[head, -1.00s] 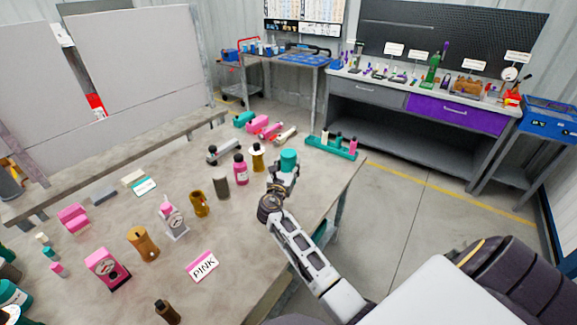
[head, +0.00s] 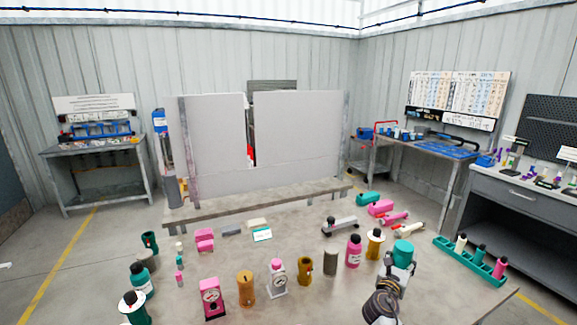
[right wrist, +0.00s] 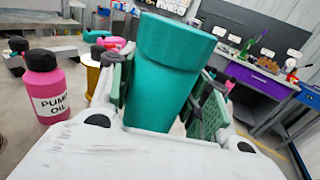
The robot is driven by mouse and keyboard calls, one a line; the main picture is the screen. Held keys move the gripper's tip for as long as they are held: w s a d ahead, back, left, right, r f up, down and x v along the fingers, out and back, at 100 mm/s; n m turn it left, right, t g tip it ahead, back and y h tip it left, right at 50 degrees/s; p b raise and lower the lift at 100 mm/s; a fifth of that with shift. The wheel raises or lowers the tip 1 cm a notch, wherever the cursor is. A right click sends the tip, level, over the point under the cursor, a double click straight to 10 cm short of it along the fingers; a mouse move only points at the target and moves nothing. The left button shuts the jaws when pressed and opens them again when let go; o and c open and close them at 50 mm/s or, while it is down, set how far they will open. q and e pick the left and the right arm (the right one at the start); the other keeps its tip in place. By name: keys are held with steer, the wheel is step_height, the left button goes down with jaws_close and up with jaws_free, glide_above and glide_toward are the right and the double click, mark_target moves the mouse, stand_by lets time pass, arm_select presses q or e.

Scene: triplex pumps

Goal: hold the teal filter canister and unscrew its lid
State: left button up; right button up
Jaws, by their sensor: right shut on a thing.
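The teal filter canister (head: 402,252) stands upright at the right part of the table in the head view. My right gripper (head: 397,268) is shut on it, with the fingers on its two sides. The right wrist view shows the canister's teal body (right wrist: 160,92) between the finger pads. Its wider teal lid (right wrist: 176,40) sits on top, above the fingers. The canister's lower end is hidden behind my gripper. My left gripper does not show in either view.
A pink pump oil bottle (head: 353,251) and a yellow bottle with a black cap (head: 375,243) stand just left of the canister. A teal rack (head: 470,262) with small bottles lies to its right. Several pumps and bottles cover the table's middle and left. Upright grey panels (head: 300,130) stand behind.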

steer(key=shift+s+a+r+n+t+y, duration=0.95)
steer(key=shift+a+r+n+t+y, duration=0.85)
steer(key=shift+a+r+n+y, duration=2.4)
steer(key=s+a+f+y, duration=0.2)
steer(key=s+a+f, duration=0.5)
steer(key=s+f, duration=0.4)
steer(key=shift+s+a+f+m+y, duration=0.2)
steer(key=shift+a+f+m+y, duration=0.1)
steer(key=shift+f+m, duration=0.15)
steer(key=s+a+r+n+g+y, duration=0.1)
steer(key=a+n+y, duration=0.3)
steer(key=a, duration=0.4)
steer(key=s+a+r+n+g+y, duration=0.2)
steer(key=a+r+n+g+y, duration=0.1)
steer(key=a+y, duration=0.4)
steer(key=shift+s+a+r+n+y, duration=0.15)
steer(key=shift+a+r+n+y, duration=0.15)
steer(key=shift+a+r+n, duration=0.25)
